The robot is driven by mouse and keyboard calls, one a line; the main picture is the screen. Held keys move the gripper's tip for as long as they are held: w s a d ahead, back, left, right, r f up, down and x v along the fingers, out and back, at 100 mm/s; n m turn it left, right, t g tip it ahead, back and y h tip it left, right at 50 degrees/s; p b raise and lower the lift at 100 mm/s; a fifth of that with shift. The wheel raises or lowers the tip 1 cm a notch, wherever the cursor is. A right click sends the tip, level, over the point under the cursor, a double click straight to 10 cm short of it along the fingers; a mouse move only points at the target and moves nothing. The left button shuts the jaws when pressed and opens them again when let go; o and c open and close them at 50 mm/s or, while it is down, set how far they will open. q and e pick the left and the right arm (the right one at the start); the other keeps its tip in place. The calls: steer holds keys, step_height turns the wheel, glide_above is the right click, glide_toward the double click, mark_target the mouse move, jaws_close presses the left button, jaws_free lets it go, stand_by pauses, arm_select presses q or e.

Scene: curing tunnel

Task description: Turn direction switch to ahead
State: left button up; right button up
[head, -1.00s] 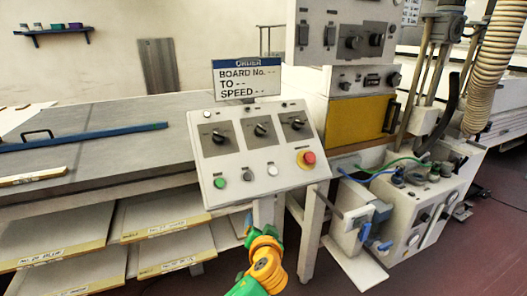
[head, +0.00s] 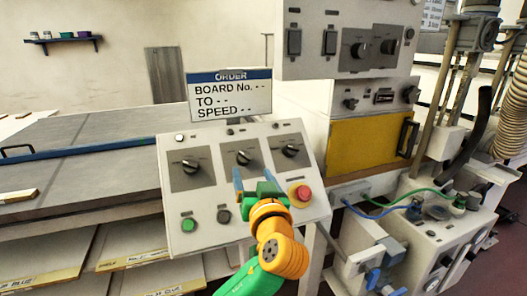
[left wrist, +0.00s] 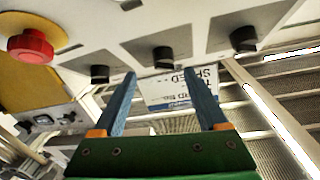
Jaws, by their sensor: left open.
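A white sloped control panel (head: 205,223) carries three black rotary switches on grey plates: left (head: 190,167), middle (head: 242,158) and right (head: 290,150). Their labels are too small to read, so I cannot tell which is the direction switch or its setting. My left gripper (head: 259,180) is open and empty, in front of the panel, just below the middle and right switches. In the left wrist view the middle switch (left wrist: 163,57) shows beyond the gap between the blue fingers (left wrist: 160,76), apart from them. My right gripper is not in view.
A red emergency button (head: 300,194) sits on the panel's right, close to the gripper. A green button (head: 188,225) and a dark button (head: 224,216) are low on the panel. An order sign (head: 229,97) stands behind it. A machine with a yellow door (head: 365,145) is at right.

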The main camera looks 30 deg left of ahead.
mark_target(246, 160)
arm_select(q)
steer(key=shift+w+a+r, duration=0.1)
steer(key=shift+w+a, duration=0.1)
steer(key=shift+w, duration=0.45)
steer(key=w+a, duration=0.1)
steer(key=w+a+p, duration=0.1)
steer(key=a, duration=0.1)
steer(key=a+p, duration=0.1)
steer(key=shift+w+a+r, duration=0.25)
steer(key=shift+w+a, duration=0.05)
steer(key=shift+w, duration=0.1)
steer(key=shift+w+f, duration=0.2)
steer(key=shift+w, duration=0.1)
steer(key=shift+s+r, duration=0.1)
steer(key=shift+s, duration=0.05)
steer(key=c, duration=0.5)
jaws_close()
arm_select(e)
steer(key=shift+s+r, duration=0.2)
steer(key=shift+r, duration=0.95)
